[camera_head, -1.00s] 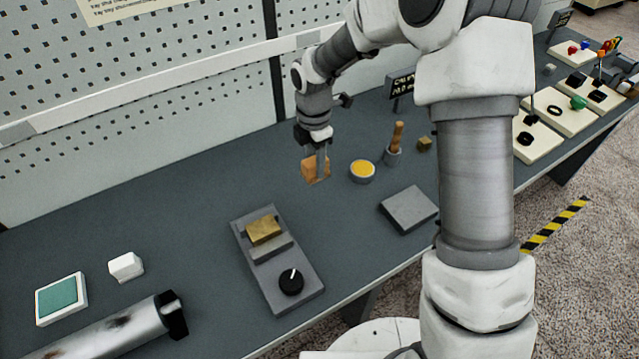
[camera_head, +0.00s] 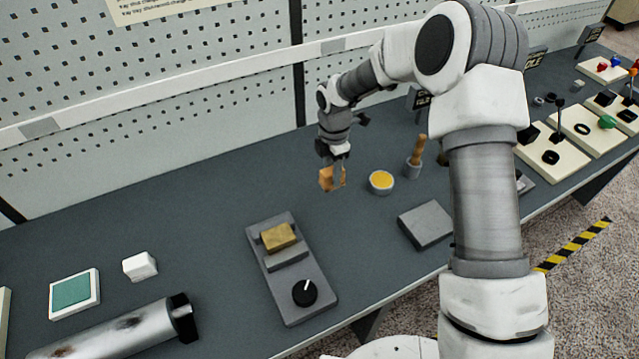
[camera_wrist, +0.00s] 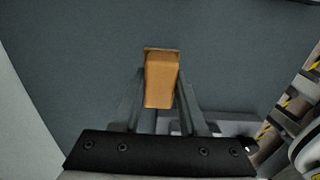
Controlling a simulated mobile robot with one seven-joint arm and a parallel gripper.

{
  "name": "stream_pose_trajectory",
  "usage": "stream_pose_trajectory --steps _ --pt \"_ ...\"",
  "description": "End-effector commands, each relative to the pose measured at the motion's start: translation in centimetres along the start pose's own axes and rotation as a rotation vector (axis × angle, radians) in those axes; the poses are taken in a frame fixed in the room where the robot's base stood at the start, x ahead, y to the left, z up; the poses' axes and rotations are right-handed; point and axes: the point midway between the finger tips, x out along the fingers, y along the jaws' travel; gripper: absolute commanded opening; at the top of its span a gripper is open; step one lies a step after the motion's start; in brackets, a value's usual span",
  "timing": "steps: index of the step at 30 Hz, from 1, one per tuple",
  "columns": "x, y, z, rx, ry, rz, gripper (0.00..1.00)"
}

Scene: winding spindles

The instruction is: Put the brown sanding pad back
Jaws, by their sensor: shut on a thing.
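The brown sanding pad, an orange-brown block (camera_head: 326,179), is held in my gripper (camera_head: 336,176). In the wrist view the pad (camera_wrist: 160,82) sits between the two grey fingers of my gripper (camera_wrist: 158,92), which is shut on it. The pad appears to be above the dark bench top, left of a round dish with yellow filling (camera_head: 381,181); the exact height is hard to tell. A grey fixture (camera_head: 318,305) with a black knob stands nearer the front and carries a brass-coloured block (camera_head: 278,237).
A flat grey slab (camera_head: 427,224) and a cup with a wooden handle (camera_head: 415,160) are to the right. A white block (camera_head: 139,266), a teal-topped pad (camera_head: 74,291) and a metal cylinder (camera_head: 125,330) are at the left. The bench (camera_head: 200,215) behind the fixture is clear.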

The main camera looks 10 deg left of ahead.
Motion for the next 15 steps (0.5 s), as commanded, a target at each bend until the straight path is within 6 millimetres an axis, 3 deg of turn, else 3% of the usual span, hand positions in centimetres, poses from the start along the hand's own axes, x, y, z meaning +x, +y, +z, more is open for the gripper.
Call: stream_pose_trajectory --steps 6,11,15 --pt "1.9 2.1 -2.3 0.000 -0.001 0.000 0.00" --pt "2.6 2.4 -2.6 0.001 0.000 -0.001 0.00" --pt "4.5 2.3 -2.6 0.001 0.000 -0.003 0.00"
